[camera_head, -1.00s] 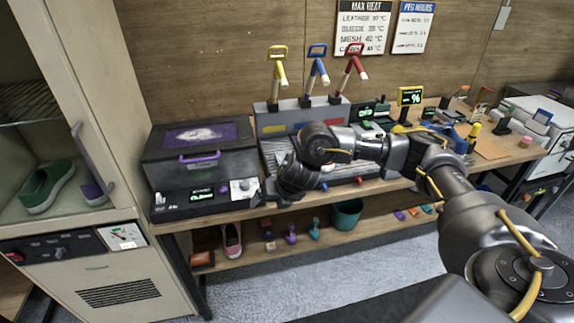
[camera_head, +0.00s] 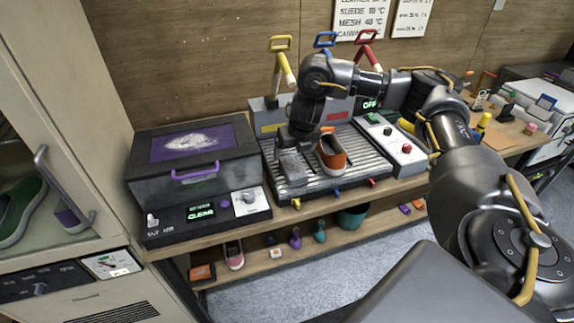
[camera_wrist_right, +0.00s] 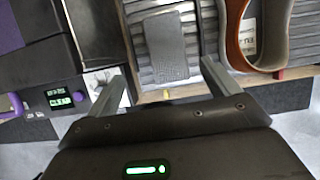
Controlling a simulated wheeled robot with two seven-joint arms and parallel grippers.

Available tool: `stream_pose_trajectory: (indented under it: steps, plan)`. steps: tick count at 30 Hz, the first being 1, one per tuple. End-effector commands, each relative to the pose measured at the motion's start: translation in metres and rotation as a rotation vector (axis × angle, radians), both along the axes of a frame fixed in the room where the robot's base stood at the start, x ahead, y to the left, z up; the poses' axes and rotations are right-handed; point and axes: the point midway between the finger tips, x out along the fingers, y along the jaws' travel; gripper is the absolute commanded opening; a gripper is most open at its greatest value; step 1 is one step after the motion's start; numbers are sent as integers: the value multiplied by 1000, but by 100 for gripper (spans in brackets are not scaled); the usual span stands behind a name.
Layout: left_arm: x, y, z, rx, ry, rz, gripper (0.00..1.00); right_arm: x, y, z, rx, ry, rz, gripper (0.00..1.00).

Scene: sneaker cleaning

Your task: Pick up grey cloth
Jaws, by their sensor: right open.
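The grey cloth (camera_head: 293,166) is a small, flat, textured rectangle lying on the ribbed metal tray (camera_head: 345,163), left of an orange-and-grey sneaker (camera_head: 331,157). In the right wrist view the cloth (camera_wrist_right: 160,47) lies ahead of and between the spread fingers of my right gripper (camera_wrist_right: 162,70). In the head view my right gripper (camera_head: 296,146) is over the tray's left part, just above the cloth, and hides some of it. It is open and holds nothing. The remaining gap above the cloth is hard to judge. My left gripper is not in view.
A dark box with a purple handle (camera_head: 195,172) and a lit display stands left of the tray. A white control panel (camera_head: 395,144) stands right of it. Yellow, blue and red levers (camera_head: 283,62) rise behind. The sneaker also stands close on the right in the wrist view (camera_wrist_right: 234,42).

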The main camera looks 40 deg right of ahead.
Motion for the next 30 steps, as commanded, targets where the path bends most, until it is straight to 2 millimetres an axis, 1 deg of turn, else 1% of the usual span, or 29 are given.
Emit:
stream_pose_trajectory:
  steps: [1,3,6,8,10,13,18,20,24,30]
  plan:
    - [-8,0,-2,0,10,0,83,-2,-4,-3,0,1,-7,87]
    - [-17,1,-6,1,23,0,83,-4,-9,-11,0,3,-14,87]
    - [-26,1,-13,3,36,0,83,-1,-14,-26,1,4,-22,87]
    - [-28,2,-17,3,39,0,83,2,-16,-35,2,4,-25,87]
    - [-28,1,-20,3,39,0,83,6,-17,-44,1,3,-24,87]
    - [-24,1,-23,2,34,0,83,10,-17,-51,0,2,-21,87]
    - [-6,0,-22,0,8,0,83,13,-17,-52,0,0,-17,87]
    - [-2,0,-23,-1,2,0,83,14,-16,-55,0,0,-16,87]
    - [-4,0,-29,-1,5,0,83,18,-18,-73,2,5,-18,87]
    - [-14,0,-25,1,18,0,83,28,-22,-94,1,3,-18,87]
